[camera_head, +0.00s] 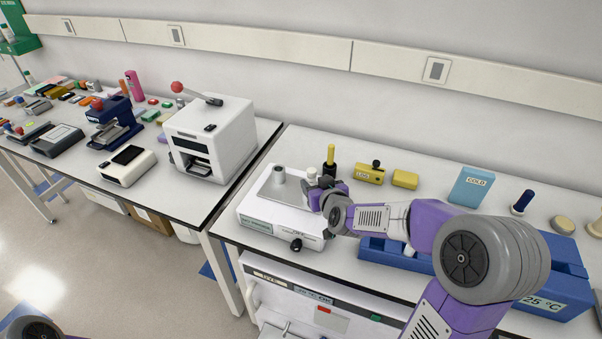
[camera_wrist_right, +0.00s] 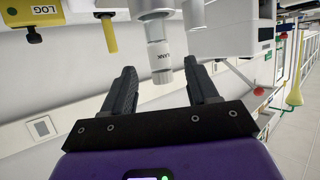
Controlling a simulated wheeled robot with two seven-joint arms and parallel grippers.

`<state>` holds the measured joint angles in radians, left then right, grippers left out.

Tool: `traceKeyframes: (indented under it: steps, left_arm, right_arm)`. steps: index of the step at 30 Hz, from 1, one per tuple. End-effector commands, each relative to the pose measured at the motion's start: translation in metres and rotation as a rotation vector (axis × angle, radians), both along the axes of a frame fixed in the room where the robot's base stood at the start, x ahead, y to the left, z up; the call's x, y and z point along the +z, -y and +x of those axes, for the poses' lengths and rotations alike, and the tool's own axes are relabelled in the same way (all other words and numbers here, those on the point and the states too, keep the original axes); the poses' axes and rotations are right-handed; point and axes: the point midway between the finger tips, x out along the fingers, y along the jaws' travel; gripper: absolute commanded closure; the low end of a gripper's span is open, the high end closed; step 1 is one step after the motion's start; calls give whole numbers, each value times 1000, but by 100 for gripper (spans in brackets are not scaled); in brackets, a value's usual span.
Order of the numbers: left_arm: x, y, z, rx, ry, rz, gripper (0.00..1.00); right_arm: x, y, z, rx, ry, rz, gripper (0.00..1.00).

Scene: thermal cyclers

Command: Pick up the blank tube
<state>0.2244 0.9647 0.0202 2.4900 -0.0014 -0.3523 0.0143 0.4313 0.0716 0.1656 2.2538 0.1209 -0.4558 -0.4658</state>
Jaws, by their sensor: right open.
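The blank tube (camera_wrist_right: 160,58) is a white and clear cylinder with part of a black label reading "LANK". It stands at the white instrument with a grey top plate (camera_head: 262,211); its white top (camera_head: 311,174) shows in the head view, and its lower part is hidden behind my gripper. My right gripper (camera_head: 322,187) is at the right side of that plate. In the right wrist view my right gripper (camera_wrist_right: 163,76) is open, with one dark finger on each side of the tube and gaps visible. My left gripper is out of view.
A black and yellow tool (camera_head: 330,160) stands just behind. A yellow LOG box (camera_head: 369,174), a blue COLD block (camera_head: 472,186) and a blue 25 °C rack (camera_head: 562,259) are to the right.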

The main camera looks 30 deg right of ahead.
Motion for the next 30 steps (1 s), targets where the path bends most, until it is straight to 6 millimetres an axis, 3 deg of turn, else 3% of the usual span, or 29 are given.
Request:
traceKeyframes:
  steps: [18,28,30]
  left_arm:
    - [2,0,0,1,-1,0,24]
    - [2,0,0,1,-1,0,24]
    - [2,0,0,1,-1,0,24]
  right_arm:
    - [-23,11,63,0,-3,3,41]
    - [-25,12,68,0,-1,2,41]
    - [-25,12,68,1,-2,2,52]
